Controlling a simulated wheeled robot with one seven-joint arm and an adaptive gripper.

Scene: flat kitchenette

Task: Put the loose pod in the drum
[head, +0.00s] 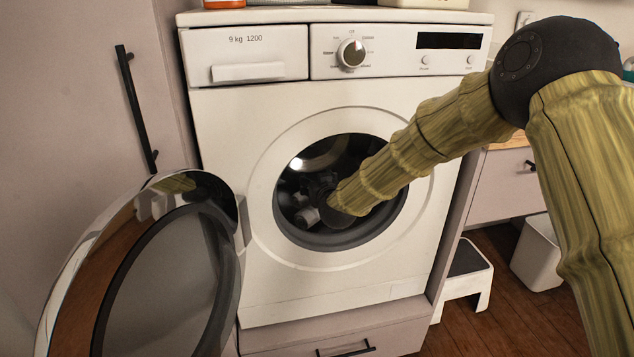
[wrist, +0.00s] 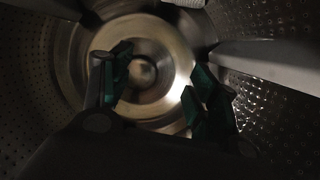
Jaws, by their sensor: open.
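The washing machine's drum (head: 313,160) shows through its round front opening, and its door (head: 160,290) stands open to the left. My arm reaches into the opening. My gripper is inside the drum; in the wrist view its two green-padded fingers (wrist: 160,98) are apart with nothing between them. The metal back wall of the drum (wrist: 172,55) and its perforated sides show ahead of the gripper. A pale, ribbed-looking thing (wrist: 185,3) shows at the top edge of the wrist view; I cannot tell what it is. I cannot make out the pod in either view.
The open door's rim (head: 85,245) stands close to the left of the opening. A white step stool (head: 466,280) and a white bin (head: 538,254) stand on the floor at the right. Inside the drum, a raised paddle (wrist: 270,62) juts from the right wall.

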